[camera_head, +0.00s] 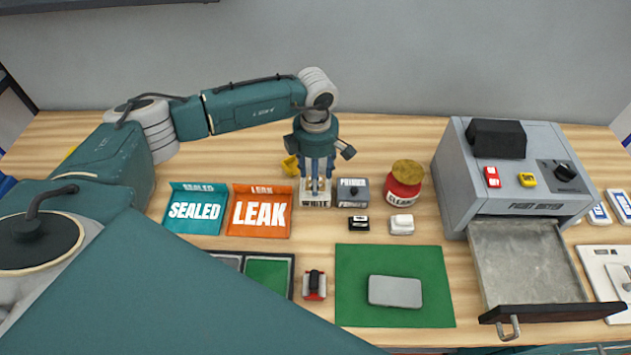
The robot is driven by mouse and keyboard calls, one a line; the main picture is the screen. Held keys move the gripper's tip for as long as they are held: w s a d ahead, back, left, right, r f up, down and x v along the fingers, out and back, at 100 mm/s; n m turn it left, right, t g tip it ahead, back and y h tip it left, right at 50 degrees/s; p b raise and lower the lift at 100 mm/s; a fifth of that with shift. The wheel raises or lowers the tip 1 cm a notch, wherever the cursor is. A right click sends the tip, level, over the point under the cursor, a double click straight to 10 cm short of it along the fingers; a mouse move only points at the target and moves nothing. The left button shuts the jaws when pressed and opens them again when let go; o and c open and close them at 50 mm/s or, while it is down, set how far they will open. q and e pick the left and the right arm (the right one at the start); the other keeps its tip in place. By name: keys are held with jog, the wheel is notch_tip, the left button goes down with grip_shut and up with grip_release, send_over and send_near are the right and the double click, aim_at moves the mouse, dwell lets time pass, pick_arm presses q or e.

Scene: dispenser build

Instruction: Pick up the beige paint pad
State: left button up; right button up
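My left gripper (316,182) points straight down in the middle of the table, at a small beige block (316,203) labelled "WHITE". This block may be the beige paint pad; its top is partly hidden by the fingers. The fingertips are at or just over it, and I cannot tell whether they are closed on it. My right gripper is not in view.
A grey block labelled "PRIMER" (356,194) and a red jar (404,182) stand close to the right of the gripper. Teal "SEALED" (196,228) and orange "LEAK" (262,226) trays lie left. A grey machine (460,170) has its drawer (530,265) open. A green mat (430,312) lies in front.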

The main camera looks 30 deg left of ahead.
pick_arm(q)
jog(key=shift+c, duration=1.3)
jog(key=c, duration=0.8)
jog(key=shift+c, duration=0.7)
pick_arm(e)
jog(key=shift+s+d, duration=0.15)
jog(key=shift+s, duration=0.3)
pick_arm(q)
jog(key=shift+r, duration=0.1)
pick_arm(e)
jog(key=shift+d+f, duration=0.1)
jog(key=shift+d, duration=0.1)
pick_arm(q)
notch_tip(320, 180, up, 20)
jog(key=b, duration=0.5)
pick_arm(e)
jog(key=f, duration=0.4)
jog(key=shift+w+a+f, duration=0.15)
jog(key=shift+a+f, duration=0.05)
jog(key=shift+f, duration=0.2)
